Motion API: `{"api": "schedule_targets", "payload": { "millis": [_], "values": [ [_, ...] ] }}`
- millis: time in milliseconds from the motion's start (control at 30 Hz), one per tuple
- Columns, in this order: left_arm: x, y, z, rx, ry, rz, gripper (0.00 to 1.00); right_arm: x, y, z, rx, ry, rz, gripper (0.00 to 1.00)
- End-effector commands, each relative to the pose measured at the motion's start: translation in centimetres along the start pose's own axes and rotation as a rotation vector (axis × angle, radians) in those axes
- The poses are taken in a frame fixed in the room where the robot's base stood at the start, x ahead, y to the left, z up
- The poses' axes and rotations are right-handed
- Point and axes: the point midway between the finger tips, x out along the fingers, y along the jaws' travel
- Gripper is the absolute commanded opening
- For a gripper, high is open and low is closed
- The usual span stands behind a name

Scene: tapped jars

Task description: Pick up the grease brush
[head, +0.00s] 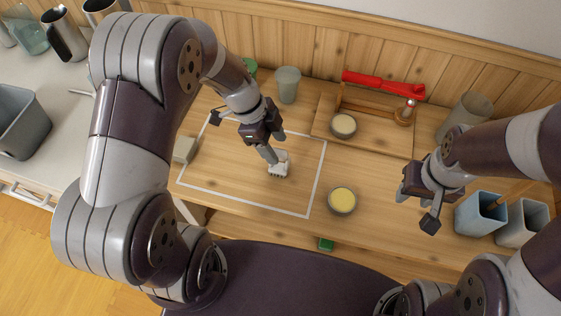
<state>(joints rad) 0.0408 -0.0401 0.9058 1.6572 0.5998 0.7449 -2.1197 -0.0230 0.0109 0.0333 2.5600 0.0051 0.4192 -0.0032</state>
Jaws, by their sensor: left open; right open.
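A small white brush-like thing, seemingly the grease brush (279,166), lies on the wooden table inside a white outlined rectangle. Its lower edge looks toothed or bristled. A grey piece, perhaps its handle, runs from it up toward my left gripper (247,126) and is partly hidden. My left gripper is open just above and left of the white head; I cannot tell whether it touches the grey piece. My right gripper (418,208) is open and empty over the table's right side, away from the brush.
A round yellow-topped jar (342,200) stands right of the rectangle. A wooden board (385,141) holds another jar (343,126) and a red-handled tool (382,84). A blue cup (467,215) and a grey cup (526,226) stand at right. A translucent cup (288,85) stands behind.

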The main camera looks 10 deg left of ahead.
Motion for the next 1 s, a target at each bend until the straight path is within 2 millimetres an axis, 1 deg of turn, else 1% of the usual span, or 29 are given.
{"api": "schedule_targets", "payload": {
  "millis": [133,233,333,433,600,667,700,767,800,1000],
  "values": [
    [1.7,-0.1,0.0,0.0,0.0,0.004,0.57,-0.5,0.0,-0.1,0.0,0.0,0.0,0.43],
    [3.7,-0.2,0.2,-0.003,-0.001,0.004,0.57,-1.1,0.0,-0.1,0.0,0.0,0.0,0.43],
    [5.3,-0.3,0.3,-0.001,-0.001,0.002,0.57,-0.9,0.0,-0.1,0.0,0.0,0.0,0.43],
    [5.9,-0.4,0.3,-0.001,-0.001,0.0,0.57,-0.9,0.0,-0.1,0.0,0.0,0.0,0.43],
    [5.9,-0.4,0.3,-0.001,-0.001,-0.001,0.57,-0.9,0.0,-0.1,0.0,0.0,0.0,0.43],
    [5.9,-0.4,0.3,-0.001,-0.001,-0.001,0.38,-0.9,0.0,-0.1,0.0,0.0,0.0,0.43],
    [5.9,-0.4,0.3,-0.001,-0.001,-0.001,0.25,-0.9,0.0,-0.1,0.0,0.0,0.0,0.43],
    [5.9,-0.4,0.3,-0.002,-0.001,-0.001,0.05,-0.9,0.0,-0.1,0.0,0.0,0.0,0.43],
    [5.9,-0.4,0.3,-0.002,-0.001,-0.001,0.0,-0.9,0.0,-0.1,0.0,0.0,0.0,0.43],
    [5.8,-0.4,0.3,-0.001,-0.001,-0.001,0.0,-0.9,0.0,-0.1,0.0,0.0,0.0,0.43]
  ]
}}
